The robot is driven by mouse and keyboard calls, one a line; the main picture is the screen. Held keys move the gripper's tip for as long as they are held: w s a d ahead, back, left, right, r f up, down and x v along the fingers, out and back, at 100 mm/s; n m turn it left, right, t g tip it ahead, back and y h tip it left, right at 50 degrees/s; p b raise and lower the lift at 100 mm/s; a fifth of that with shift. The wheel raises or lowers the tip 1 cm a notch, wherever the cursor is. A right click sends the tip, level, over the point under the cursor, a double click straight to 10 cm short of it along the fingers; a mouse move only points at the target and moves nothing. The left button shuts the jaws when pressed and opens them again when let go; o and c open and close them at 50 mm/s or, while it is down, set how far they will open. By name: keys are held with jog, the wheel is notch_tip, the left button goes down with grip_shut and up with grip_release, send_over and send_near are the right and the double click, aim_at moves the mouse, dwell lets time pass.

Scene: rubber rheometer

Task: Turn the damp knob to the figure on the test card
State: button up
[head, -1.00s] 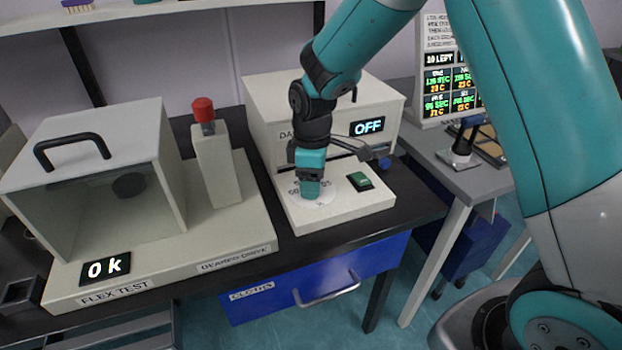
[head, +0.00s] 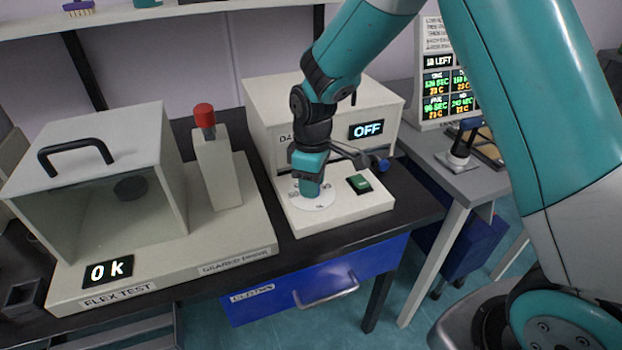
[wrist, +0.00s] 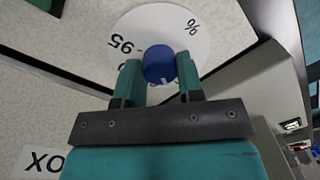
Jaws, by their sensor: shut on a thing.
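The damp knob (wrist: 159,52) is a round blue knob in the middle of a white dial (wrist: 205,35), seen in the wrist view. The dial carries black figures; "95" and "%" can be read, and others are partly covered by the fingers. My gripper (wrist: 159,68) has a finger on each side of the knob and is shut on it. In the head view, my gripper (head: 311,190) points down at the dial (head: 319,205) on the pale damp box base, hiding the knob. I cannot make out a test card.
The pale box (head: 260,115) behind has an "OFF" display (head: 367,129). The flex test machine (head: 100,180) and red-topped post (head: 217,165) stand left. A blue drawer (head: 270,305) is below.

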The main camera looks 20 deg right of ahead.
jog(key=m+p, duration=0.1)
jog(key=m, duration=0.3)
jog(key=shift+r+p, duration=0.15)
jog(key=shift+p, duration=0.2)
jog(key=shift+m+p, duration=0.45)
jog(key=shift+m, duration=1.35)
jog(key=o, duration=0.9)
jog(key=r, duration=1.7)
jog(key=shift+d+r, duration=0.1)
jog(key=shift+d, duration=0.3)
